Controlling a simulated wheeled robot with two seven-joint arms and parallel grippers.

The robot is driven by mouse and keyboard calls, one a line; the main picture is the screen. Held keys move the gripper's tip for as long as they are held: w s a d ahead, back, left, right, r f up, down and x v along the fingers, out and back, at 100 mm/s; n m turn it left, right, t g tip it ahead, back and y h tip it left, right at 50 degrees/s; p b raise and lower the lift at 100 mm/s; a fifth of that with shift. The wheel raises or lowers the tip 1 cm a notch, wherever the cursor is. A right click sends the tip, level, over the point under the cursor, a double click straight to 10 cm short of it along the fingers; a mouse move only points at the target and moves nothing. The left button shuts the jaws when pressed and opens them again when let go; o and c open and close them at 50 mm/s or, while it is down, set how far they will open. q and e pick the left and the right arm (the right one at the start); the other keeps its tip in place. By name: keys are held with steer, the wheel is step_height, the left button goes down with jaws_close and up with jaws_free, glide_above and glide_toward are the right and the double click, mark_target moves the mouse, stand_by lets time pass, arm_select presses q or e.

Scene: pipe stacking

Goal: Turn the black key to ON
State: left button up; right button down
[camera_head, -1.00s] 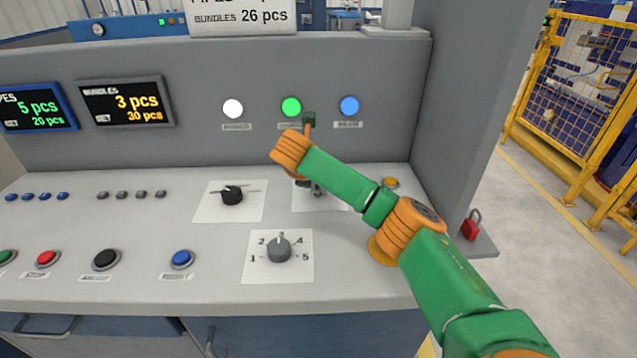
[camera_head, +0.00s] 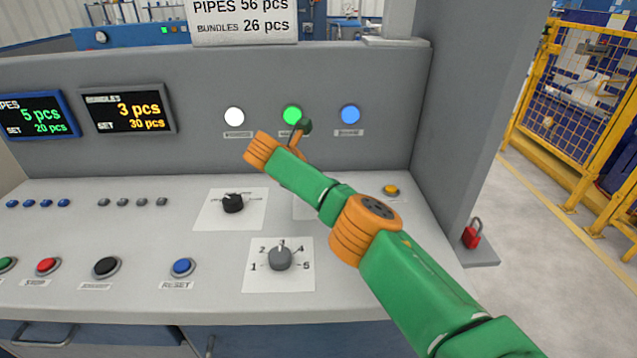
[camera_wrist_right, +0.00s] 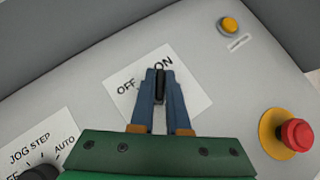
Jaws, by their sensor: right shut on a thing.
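In the right wrist view, the black key (camera_wrist_right: 160,84) stands on a white plate (camera_wrist_right: 190,90) marked OFF and ON. My right gripper (camera_wrist_right: 159,88) has its two blue fingers on either side of the key, closed on it. The key lines up with the fingers, and its far end is close beside the word ON, with OFF to its left. In the head view my right forearm and wrist cover the key and most of its plate (camera_head: 303,208). The right gripper's fingers are hidden there too. My left gripper is not in view.
A red emergency button (camera_wrist_right: 296,134) on a yellow base stands right of the gripper. A yellow button (camera_wrist_right: 230,25) is beyond it. A black selector (camera_head: 232,203) and grey dial (camera_head: 280,258) sit close by. The upright panel with lamps (camera_head: 234,117) rises behind.

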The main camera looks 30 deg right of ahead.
steer(key=c, duration=0.9)
jaws_free()
steer(key=shift+d+f, duration=0.1)
steer(key=shift+d, duration=0.05)
